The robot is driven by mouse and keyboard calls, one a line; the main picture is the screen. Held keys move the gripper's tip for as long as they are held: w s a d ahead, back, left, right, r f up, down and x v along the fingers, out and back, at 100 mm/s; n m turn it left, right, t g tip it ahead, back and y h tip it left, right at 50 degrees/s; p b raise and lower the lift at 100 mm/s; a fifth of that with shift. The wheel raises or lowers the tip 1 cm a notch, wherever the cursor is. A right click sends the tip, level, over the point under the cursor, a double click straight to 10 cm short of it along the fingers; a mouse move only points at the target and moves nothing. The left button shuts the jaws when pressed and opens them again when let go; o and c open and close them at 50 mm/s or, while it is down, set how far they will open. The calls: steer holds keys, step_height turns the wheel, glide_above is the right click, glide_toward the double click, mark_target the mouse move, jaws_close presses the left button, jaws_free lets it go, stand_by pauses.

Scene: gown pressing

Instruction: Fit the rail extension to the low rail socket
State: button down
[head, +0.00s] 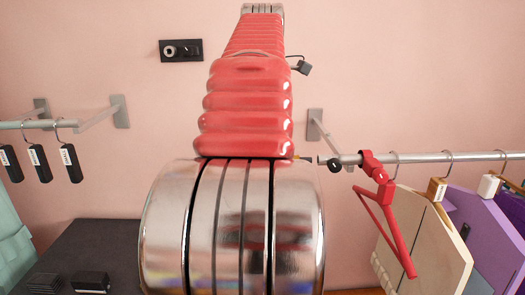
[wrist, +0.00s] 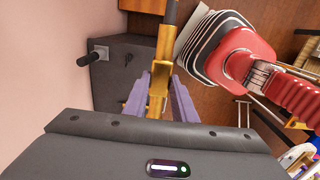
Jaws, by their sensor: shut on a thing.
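My gripper (wrist: 158,100) shows in the wrist view with its two pale purple fingers shut around a brass-coloured bar with a dark tip, which I take for the rail extension (wrist: 161,72). The bar points away from the gripper's dark body. In the head view my arm hides the gripper and most of the bar. I cannot tell for sure whether that rail end is the low rail socket.
A red hanger-like frame (head: 387,215) hangs from the right rail, beside cream (head: 425,245) and purple (head: 490,240) panels. At left, black tags (head: 38,160) hang on another rail (head: 25,124) above a dark table (head: 100,240). A black wall panel (head: 181,50) is at upper left.

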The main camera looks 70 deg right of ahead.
steer(key=shift+s+d, duration=0.3)
steer(key=shift+s, duration=0.35)
steer(key=shift+s+d, duration=0.25)
steer(key=shift+s, duration=0.4)
steer(key=shift+s+d, duration=0.3)
steer(key=shift+s, duration=0.35)
stand_by(0.9)
steer(key=c, duration=1.4)
jaws_free()
